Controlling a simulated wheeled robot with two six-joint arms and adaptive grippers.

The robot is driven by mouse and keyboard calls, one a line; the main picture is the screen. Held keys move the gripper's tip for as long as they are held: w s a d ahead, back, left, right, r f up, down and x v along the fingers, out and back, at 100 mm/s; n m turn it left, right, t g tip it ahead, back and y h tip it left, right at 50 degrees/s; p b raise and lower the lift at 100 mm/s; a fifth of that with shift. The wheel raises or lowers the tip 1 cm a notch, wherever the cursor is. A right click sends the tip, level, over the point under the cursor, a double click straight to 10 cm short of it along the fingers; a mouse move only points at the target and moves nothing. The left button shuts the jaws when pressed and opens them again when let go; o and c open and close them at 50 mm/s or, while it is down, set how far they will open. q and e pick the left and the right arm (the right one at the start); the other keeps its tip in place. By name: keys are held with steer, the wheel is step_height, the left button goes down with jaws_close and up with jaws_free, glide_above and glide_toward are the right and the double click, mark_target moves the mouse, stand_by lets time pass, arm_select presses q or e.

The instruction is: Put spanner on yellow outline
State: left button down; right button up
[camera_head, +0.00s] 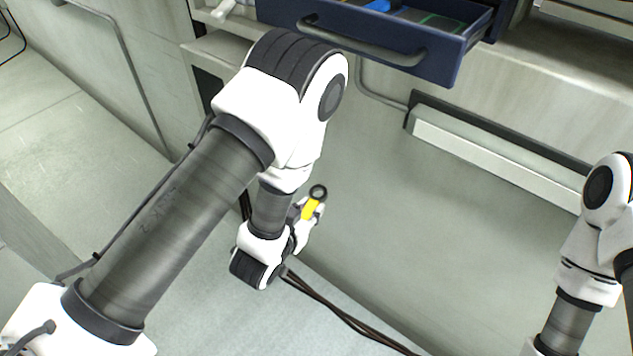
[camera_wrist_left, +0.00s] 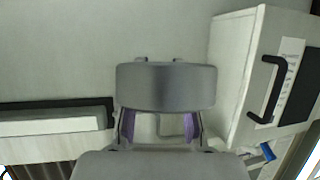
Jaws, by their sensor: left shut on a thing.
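The spanner (camera_head: 310,209), with a yellow shaft and a dark ring end, is held in my left gripper (camera_head: 304,220) in the head view. The ring end sticks out up and to the right, and the other end is hidden by the gripper. In the left wrist view, my left gripper's purple-padded fingers (camera_wrist_left: 160,127) flank a narrow gap, and I cannot make out the spanner there. My right gripper is not in view. No yellow outline can be made out in either view.
A dark blue drawer (camera_head: 437,70) stands open at the top, with a blue item (camera_head: 378,5) inside. A white ledge (camera_head: 490,160) juts from the pale cabinet front. My right arm is at the right edge. In the wrist view, a white cabinet (camera_wrist_left: 235,80) with a black handle is at right.

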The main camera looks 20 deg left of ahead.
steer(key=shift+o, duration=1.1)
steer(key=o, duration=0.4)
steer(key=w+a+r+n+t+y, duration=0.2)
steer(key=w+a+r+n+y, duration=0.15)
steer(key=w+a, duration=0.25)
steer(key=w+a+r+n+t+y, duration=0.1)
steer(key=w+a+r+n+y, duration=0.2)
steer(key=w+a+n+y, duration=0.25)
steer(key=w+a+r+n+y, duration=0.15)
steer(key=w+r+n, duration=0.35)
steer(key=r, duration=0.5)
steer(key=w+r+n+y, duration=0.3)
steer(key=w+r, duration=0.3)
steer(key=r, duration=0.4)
arm_select(q)
steer(key=d+r+m+g+h, duration=0.4)
steer(key=d+m+g+h, duration=0.7)
steer(key=m, duration=0.4)
steer(key=shift+s+d+r+m+g+h, duration=0.3)
steer(key=shift+s+d+r+g, duration=0.15)
steer(key=shift+d+g, duration=0.15)
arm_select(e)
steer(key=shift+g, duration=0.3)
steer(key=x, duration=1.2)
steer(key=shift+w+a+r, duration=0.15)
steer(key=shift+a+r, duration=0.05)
